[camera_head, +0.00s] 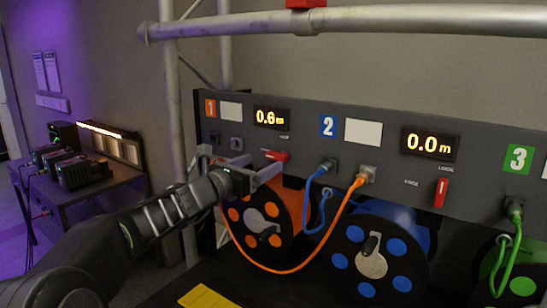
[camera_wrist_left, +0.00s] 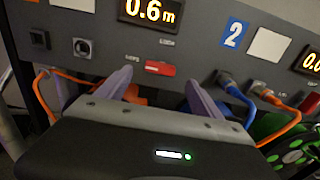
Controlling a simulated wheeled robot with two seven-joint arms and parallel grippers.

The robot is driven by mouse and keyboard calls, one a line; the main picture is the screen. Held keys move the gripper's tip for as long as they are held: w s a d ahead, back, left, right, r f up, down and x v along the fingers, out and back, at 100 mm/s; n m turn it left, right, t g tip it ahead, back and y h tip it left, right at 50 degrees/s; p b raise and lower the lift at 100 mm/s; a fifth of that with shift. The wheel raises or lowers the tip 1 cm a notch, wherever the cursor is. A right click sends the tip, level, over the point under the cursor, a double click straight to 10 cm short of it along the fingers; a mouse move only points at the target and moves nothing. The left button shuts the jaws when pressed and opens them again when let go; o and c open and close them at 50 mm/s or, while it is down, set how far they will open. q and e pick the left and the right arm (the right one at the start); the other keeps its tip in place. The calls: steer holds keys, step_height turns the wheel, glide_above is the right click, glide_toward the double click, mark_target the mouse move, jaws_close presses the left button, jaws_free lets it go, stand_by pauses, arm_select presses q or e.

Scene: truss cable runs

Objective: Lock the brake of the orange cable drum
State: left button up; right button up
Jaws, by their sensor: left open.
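The orange cable drum (camera_head: 262,222) hangs below the dark panel at station 1, partly behind my left arm. Its red brake lever (camera_head: 275,155) lies about horizontal, beside the small FREE mark; the LOCK mark is above it. The lever also shows in the left wrist view (camera_wrist_left: 160,68), between and beyond the two fingers. My left gripper (camera_head: 258,166) is open and empty in front of the panel, just short of the lever; I see no contact. The station 1 display (camera_head: 269,117) reads 0.6 m. My right gripper is out of view.
An orange cable (camera_head: 290,270) loops from the drum to a socket at station 2, beside a blue plug (camera_head: 327,167). The blue drum (camera_head: 380,250) and its upright red lever (camera_head: 440,193) are to the right. A truss post (camera_head: 172,90) stands left of the panel.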

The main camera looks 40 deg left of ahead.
mark_target(275, 157)
arm_select(q)
steer(key=w+p, duration=0.1)
steer(key=w, duration=0.5)
steer(key=shift+w+p, duration=0.3)
steer(key=shift+p, duration=0.1)
steer(key=c, duration=1.4)
